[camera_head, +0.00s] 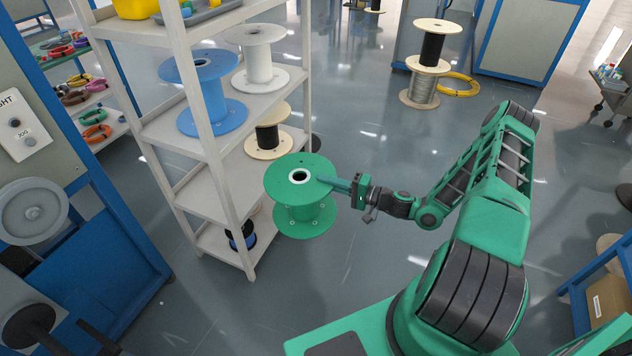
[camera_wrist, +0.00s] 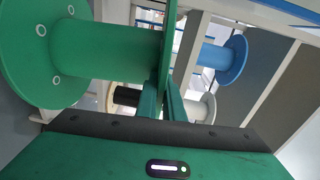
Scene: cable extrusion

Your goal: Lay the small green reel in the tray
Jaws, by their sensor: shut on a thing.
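A green reel (camera_head: 303,213) hangs upright in the air beside the white shelf rack, near the middle of the head view. My gripper (camera_head: 330,183) is shut on the rim of its upper flange, from the right. In the wrist view the green reel (camera_wrist: 110,55) fills the upper left, with a flange between the fingers of my gripper (camera_wrist: 170,85). A grey tray (camera_head: 212,12) lies on the top shelf and is cut off by the picture's upper edge. Small items lie in or beside it; its full inside is hidden.
The white rack (camera_head: 205,190) holds a blue reel (camera_head: 205,90), a white reel (camera_head: 258,55) and a black-wound reel (camera_head: 268,140). A yellow bin (camera_head: 135,8) stands on top. Blue machines stand at left. Floor (camera_head: 370,100) between the rack and the back reels is clear.

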